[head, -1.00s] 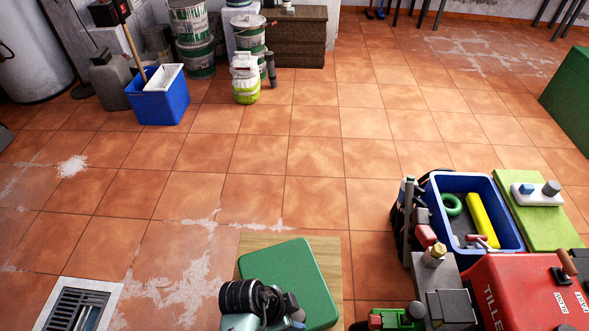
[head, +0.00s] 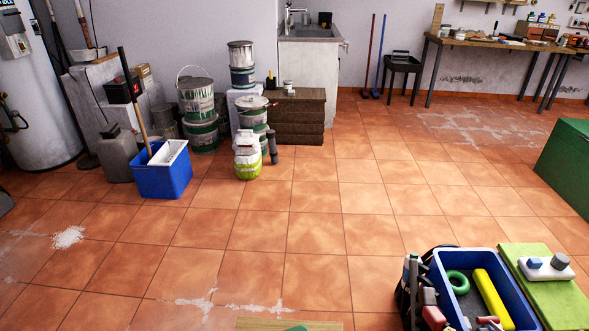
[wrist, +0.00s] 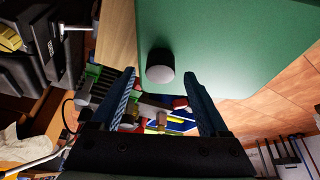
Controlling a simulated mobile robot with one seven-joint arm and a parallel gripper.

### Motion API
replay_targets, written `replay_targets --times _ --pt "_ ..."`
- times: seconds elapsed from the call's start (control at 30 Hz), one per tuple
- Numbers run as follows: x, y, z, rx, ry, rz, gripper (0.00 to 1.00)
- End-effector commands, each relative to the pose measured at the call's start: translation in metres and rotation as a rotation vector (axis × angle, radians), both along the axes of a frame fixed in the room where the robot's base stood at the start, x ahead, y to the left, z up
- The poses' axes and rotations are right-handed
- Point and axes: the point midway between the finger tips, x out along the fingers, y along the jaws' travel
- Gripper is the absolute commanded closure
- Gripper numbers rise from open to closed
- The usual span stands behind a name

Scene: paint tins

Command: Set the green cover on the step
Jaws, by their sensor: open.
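The green cover (wrist: 225,45) fills the upper right of the wrist view, a flat panel with a round dark knob (wrist: 160,67) with a pale grey end. My gripper (wrist: 159,75) is open and empty. The knob shows between its two fingertips in the picture; I cannot tell how far off it is. In the head view only a sliver of the cover (head: 297,328) shows at the bottom edge, on a pale wooden top (head: 260,325). A low brown block (head: 298,124) stands at the back; I cannot tell if it is the step.
A blue crate (head: 437,278) with a green ring and yellow roll is at the lower right, beside a light green board (head: 560,300). Paint tins (head: 198,105) and a blue bucket (head: 165,177) stand at the back left. The tiled floor between is clear.

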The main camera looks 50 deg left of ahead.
Motion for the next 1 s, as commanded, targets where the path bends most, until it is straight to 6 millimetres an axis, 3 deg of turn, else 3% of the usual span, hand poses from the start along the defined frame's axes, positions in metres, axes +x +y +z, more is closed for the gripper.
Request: replay_targets --times 0.2,0.43,0.6,0.87,1.0 --pt "-0.017 0.006 0.047 0.003 -0.002 0.0 0.22" --pt "-0.032 0.011 0.085 0.003 -0.002 -0.001 0.22" --pt "-0.038 0.012 0.098 0.001 -0.001 -0.001 0.22" --pt "-0.039 0.013 0.1 0.0 0.0 -0.001 0.22" --pt "-0.018 0.023 0.116 0.057 -0.036 0.015 0.22"
